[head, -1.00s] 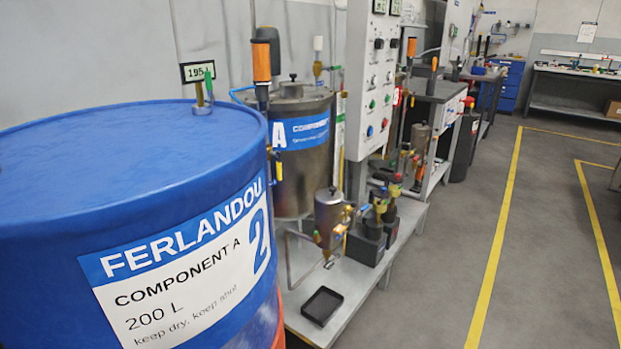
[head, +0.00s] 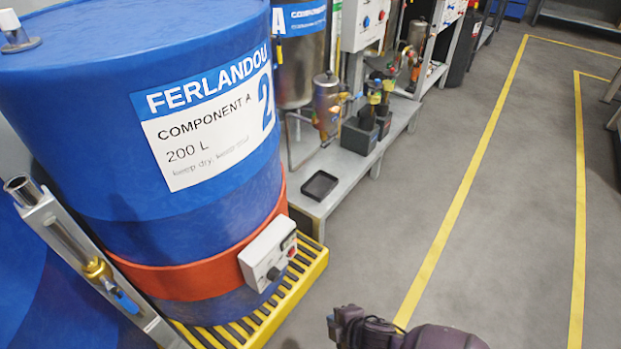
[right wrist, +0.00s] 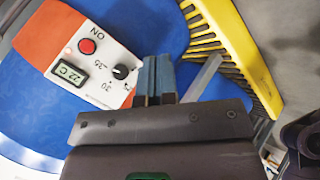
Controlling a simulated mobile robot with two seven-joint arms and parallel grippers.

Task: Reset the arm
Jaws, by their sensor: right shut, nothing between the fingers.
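My right arm (head: 400,332) enters at the bottom of the head view, dark purple, over the grey floor in front of the drum. The right gripper's fingers (right wrist: 157,72) show in the right wrist view, shut and empty. They point toward the blue drum (head: 140,110) and overlap the white heater control box (right wrist: 93,60) at its edge; whether they touch it cannot be told. The box, with a red button, dial and small display, also sits on the drum's orange band in the head view (head: 268,254). My left gripper is not in view.
The drum stands on a yellow slatted pallet (head: 300,290). A metal tube with a blue-handled valve (head: 100,270) is at the left. A grey bench (head: 345,165) holds a black tray (head: 320,185) and pumps. Open floor (head: 400,220) with yellow lines lies right.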

